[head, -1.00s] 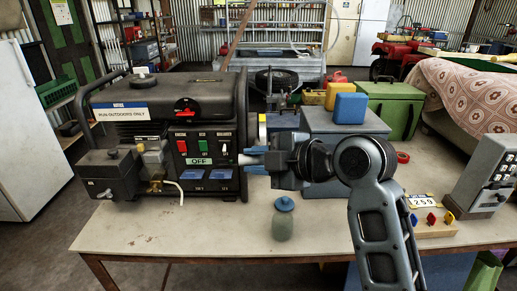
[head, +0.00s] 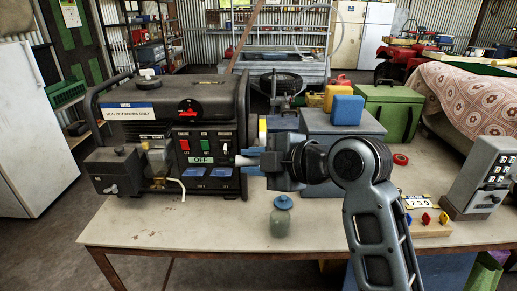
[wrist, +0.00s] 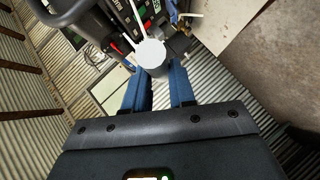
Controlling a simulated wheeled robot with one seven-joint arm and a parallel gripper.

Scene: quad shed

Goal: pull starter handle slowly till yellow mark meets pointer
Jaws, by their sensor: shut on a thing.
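The black generator (head: 222,95) stands on the bench at left, with a label, switches and an OFF plate on its front. My gripper (head: 248,161) is at its right front edge, its blue fingers pointing left. In the wrist view my gripper (wrist: 161,72) has its two blue fingertips around a small pale piece, apparently the starter handle (wrist: 152,53), which shows as a white round end beyond the tips. A yellow and pale band (head: 262,130) shows beside the generator's right side. I cannot make out the mark or pointer.
A grey block (head: 340,124) with a blue box (head: 347,110) stands behind my wrist. A small jar (head: 281,217) with a blue lid stands in front, below the gripper. The bench front left (head: 150,225) is clear.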

